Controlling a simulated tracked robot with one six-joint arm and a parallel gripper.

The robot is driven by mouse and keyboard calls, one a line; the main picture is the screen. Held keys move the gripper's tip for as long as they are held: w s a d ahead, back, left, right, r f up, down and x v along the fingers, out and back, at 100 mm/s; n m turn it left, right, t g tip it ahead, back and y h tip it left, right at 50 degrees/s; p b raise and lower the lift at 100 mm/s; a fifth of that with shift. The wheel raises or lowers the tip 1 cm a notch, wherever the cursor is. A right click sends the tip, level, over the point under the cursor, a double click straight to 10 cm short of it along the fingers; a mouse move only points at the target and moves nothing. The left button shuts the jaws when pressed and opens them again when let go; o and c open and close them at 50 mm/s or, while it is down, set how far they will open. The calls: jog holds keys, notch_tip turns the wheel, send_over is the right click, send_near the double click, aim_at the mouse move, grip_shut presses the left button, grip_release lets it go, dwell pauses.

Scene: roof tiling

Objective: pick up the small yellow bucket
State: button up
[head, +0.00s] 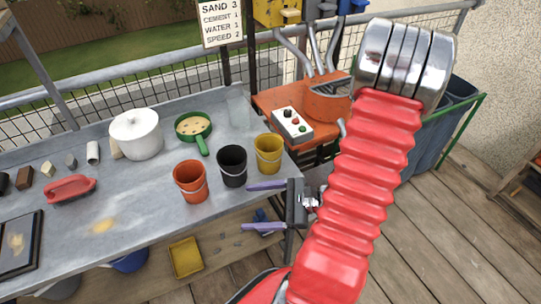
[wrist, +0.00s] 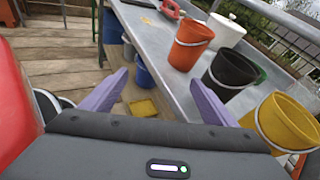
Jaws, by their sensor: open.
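The small yellow bucket (head: 268,153) stands upright on the grey metal table near its right end, with a pale wire handle. It also shows at the right of the wrist view (wrist: 287,122), partly cut off by the frame edge. My gripper (head: 250,207) has two purple fingers spread apart and empty. In the head view it is in front of the table's front edge, nearer than the yellow bucket and apart from it. In the wrist view my gripper (wrist: 160,92) points along the table's edge, with the bucket outside the fingers to the right.
A black bucket (head: 232,165) stands just left of the yellow one, then an orange bucket (head: 190,181). A green sieve (head: 193,128) and white pot (head: 136,133) lie behind. An orange mixer (head: 327,100) and control box (head: 292,124) stand right. A yellow tray (head: 186,257) is below.

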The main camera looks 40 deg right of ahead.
jog(key=w+d+m+t+h, duration=0.1)
jog(key=d+m+t+h, duration=0.1)
jog(key=d, duration=0.3)
jog(key=d+m+t+h, duration=0.2)
jog(key=d+m+h, duration=0.3)
jog(key=w+d+r+m+t+h, duration=0.1)
jog(key=d+m+t+h, duration=0.2)
jog(key=d, duration=0.3)
jog(key=shift+w+d+r+m, duration=0.1)
jog(key=shift+w+m, duration=0.2)
jog(key=shift+w, duration=0.05)
jog(key=shift+d+r+h, duration=0.1)
jog(key=shift+r+h, duration=0.05)
jog(key=shift+h, duration=0.25)
send_near(261, 141)
jog(key=shift+w+d, duration=0.15)
jog(key=shift+w, duration=0.95)
jog(key=shift+w+d, duration=0.2)
jog(key=shift+w, duration=0.95)
jog(key=shift+w+d, duration=0.1)
jog(key=shift+w, duration=2.5)
